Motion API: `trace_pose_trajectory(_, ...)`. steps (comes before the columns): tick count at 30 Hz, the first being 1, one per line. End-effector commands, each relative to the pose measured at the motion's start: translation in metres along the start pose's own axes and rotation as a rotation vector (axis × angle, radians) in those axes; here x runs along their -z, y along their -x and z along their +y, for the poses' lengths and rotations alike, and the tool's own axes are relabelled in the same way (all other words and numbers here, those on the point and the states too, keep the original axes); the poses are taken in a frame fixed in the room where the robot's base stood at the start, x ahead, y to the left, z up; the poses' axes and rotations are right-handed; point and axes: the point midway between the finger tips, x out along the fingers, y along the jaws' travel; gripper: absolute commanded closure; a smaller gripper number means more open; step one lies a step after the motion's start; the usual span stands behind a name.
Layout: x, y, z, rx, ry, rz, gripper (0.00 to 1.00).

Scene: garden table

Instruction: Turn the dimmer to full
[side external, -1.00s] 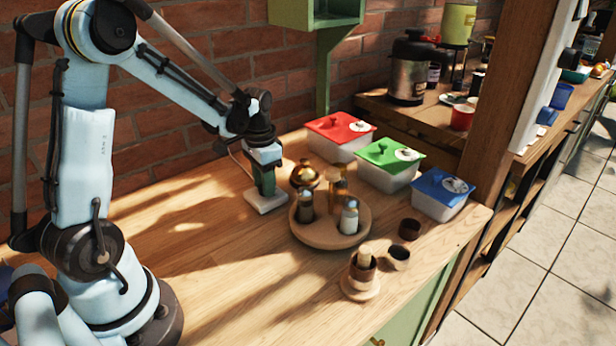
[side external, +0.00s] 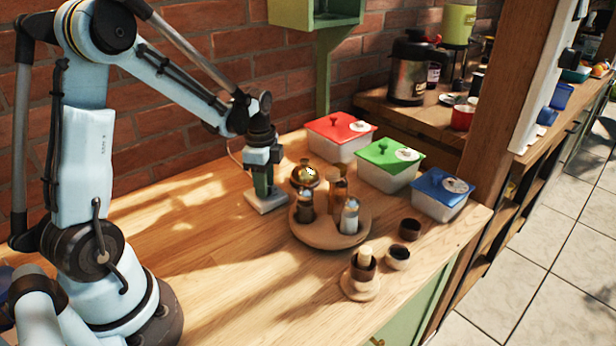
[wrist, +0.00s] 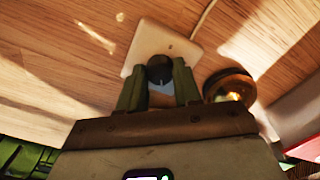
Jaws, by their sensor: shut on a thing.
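The dimmer is a pale square plate (side external: 267,202) lying on the wooden table, with a dark round knob (wrist: 160,69) at its middle in the wrist view. A light mark shows on the knob. My gripper (wrist: 160,82) is over the plate, with its two green fingers on either side of the knob, shut on it. In the side view my gripper (side external: 264,190) points down at the plate and hides the knob.
A round wooden tray (side external: 330,238) with several bottles stands close to the right of the dimmer, beside a brass pot (side external: 304,176). Red (side external: 340,127), green (side external: 390,154) and blue-lidded (side external: 442,187) boxes stand behind. The table's left front is clear.

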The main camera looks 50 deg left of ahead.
Motion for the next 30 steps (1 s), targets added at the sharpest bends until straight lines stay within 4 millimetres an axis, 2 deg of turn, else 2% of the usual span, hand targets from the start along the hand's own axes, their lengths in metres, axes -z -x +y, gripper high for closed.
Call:
trace_pose_trajectory(9, 0.0000, 0.0002, 0.0001, -0.001, -0.105, 0.000, 0.97)
trace_pose_trajectory(24, 0.0000, 0.0002, 0.0001, 0.000, -0.120, 0.000, 0.97)
trace_pose_trajectory(25, 0.0000, 0.0002, 0.0001, 0.000, -0.120, 0.000, 0.62)
trace_pose_trajectory(29, 0.0000, 0.0001, 0.0001, 0.000, -0.119, 0.000, 0.42)
trace_pose_trajectory(30, 0.0000, 0.0001, 0.0001, 0.000, -0.119, 0.000, 0.41)
